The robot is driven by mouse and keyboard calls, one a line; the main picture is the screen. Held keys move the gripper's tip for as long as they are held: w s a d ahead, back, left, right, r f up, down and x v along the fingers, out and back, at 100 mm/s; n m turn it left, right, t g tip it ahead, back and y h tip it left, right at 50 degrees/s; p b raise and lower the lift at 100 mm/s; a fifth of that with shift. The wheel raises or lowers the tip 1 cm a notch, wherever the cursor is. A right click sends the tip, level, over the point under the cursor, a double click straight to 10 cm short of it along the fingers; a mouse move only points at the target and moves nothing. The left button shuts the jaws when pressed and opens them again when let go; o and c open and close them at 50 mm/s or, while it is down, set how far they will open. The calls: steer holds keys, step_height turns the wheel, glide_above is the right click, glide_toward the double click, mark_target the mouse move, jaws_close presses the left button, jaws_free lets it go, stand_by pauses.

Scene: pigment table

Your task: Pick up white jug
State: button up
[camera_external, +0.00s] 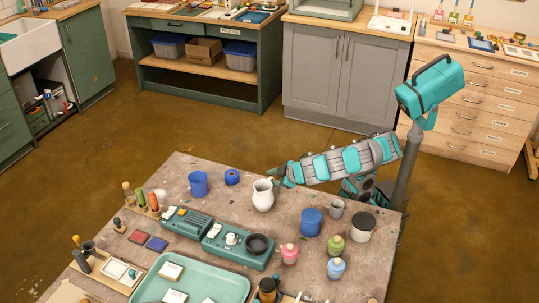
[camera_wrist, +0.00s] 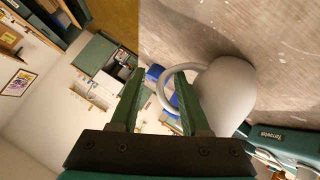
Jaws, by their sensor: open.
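The white jug (camera_external: 263,199) stands upright on the worn work table (camera_external: 226,172), near its back edge. My gripper (camera_external: 281,176) is close beside the jug's upper right side in the external view, where its fingers are hard to make out. In the wrist view, the two green fingers of my gripper (camera_wrist: 160,72) are apart. The jug's body (camera_wrist: 228,88) lies just right of the right finger. Its looped handle shows between the fingers, partly hidden by the right one. I cannot tell whether a finger touches the jug.
A green device (camera_external: 238,245) and a green tray (camera_external: 205,275) lie in front.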

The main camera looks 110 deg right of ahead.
steer(key=x, duration=0.2)
steer(key=shift+w+d+f, duration=0.1)
steer(key=shift+d+f, duration=0.15)
jaws_close()
stand_by(1.2)
